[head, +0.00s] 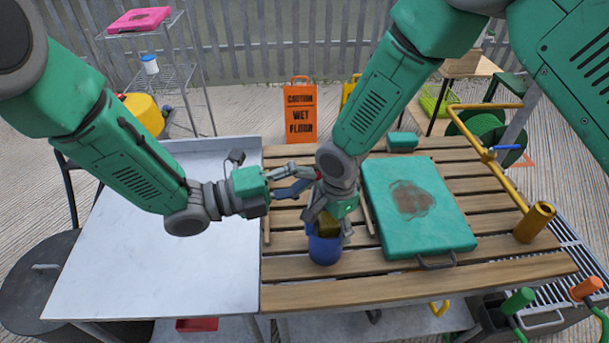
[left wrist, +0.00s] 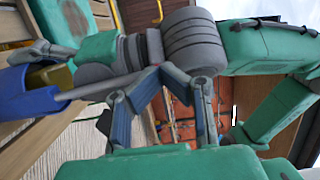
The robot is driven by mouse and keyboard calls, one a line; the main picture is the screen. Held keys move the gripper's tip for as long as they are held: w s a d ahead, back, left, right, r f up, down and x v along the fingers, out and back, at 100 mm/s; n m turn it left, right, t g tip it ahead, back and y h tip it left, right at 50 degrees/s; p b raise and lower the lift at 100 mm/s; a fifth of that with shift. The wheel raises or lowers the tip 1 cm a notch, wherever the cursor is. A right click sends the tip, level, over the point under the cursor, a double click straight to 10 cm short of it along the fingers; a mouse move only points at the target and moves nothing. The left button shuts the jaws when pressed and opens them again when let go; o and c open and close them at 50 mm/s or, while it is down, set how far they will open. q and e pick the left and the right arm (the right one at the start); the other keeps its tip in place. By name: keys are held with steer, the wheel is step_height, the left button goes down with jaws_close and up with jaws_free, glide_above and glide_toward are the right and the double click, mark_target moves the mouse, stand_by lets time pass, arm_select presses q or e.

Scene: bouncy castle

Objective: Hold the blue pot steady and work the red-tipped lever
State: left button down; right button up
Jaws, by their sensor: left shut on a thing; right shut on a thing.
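The blue pot (head: 324,249) stands on the slatted table, with an olive-yellow part in its mouth. It also shows at the left of the left wrist view (left wrist: 28,98). My right gripper (head: 327,216) reaches down from above and is shut at the pot's top; the exact contact is partly hidden. A grey lever rod (left wrist: 95,88) runs out from the pot in the left wrist view. My left gripper is shut on the lever from the left, close beside my right wrist.
A teal case (head: 450,228) with a brown stain lies right of the pot. A small teal box (head: 402,141) is behind it. A yellow bar (head: 500,170) stands along the right edge. The grey metal tabletop (head: 140,260) on the left is clear.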

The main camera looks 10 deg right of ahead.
arm_select(q)
steer(key=s+a+r, duration=0.1)
steer(key=a+r, duration=0.1)
steer(key=a, duration=1.1)
steer(key=shift+s+a, duration=0.2)
steer(key=shift+a, duration=0.05)
steer(key=c, duration=1.6)
jaws_free()
steer(key=shift+a, duration=0.15)
steer(key=shift+c, duration=0.2)
steer(key=w+d+f+n, duration=0.1)
steer(key=d+f+n, duration=0.3)
steer(key=d+n, duration=0.8)
steer(key=n, duration=0.6)
steer(key=shift+w+d+f+n+t, duration=0.2)
steer(key=shift+w+n+t, duration=0.1)
steer(key=shift+w+n, duration=0.1)
jaws_close()
